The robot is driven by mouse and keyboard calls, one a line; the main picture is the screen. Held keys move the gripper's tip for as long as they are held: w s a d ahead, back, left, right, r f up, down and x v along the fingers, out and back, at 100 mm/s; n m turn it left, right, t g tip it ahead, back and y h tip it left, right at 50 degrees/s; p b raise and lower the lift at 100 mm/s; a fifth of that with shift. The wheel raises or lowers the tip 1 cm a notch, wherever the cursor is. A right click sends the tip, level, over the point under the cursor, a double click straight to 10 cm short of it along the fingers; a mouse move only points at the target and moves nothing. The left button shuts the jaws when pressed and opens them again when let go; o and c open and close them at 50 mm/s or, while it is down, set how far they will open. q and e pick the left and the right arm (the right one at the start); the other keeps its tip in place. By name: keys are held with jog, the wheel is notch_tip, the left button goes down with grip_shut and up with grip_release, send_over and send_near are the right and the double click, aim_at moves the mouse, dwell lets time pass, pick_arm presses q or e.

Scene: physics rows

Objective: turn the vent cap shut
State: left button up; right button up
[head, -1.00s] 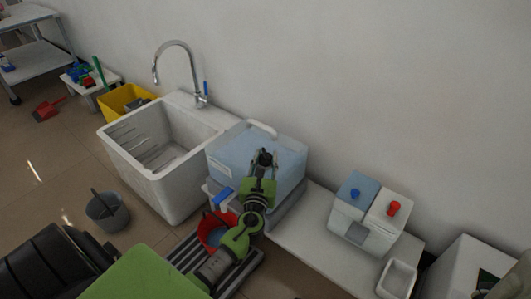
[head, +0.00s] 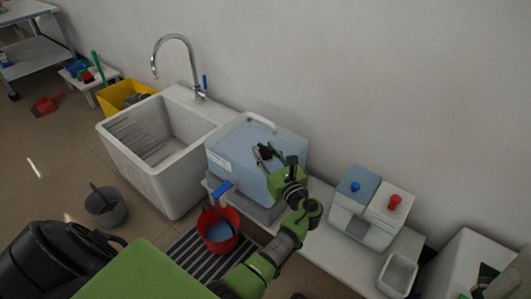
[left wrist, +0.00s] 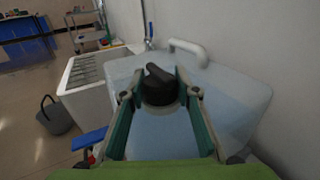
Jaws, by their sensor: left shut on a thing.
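The vent cap (left wrist: 160,88) is black and round with a raised ridge, on top of a translucent blue container (left wrist: 235,98). In the left wrist view it sits between the two fingers of my left gripper (left wrist: 158,98), which are shut on its sides. The ridge tilts toward the upper left there. In the head view my left gripper (head: 265,155) reaches over the top of the container (head: 232,146) from the lower right, and the cap is mostly hidden among the fingers. My right gripper is not in view.
A white sink (head: 150,158) with a tall faucet stands left of the container. A red bucket (head: 233,240) stands below the container's blue tap (head: 222,190). A two-part box with blue and red knobs (head: 368,228) is on the bench to the right. The wall is behind.

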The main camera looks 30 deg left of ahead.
aim_at(268, 156)
pick_arm(q)
jog(key=shift+a+r, duration=0.1)
jog(key=o, duration=1.1)
jog(key=v, duration=0.7)
jog(key=shift+s+d, duration=0.1)
jog(key=shift+d, duration=0.15)
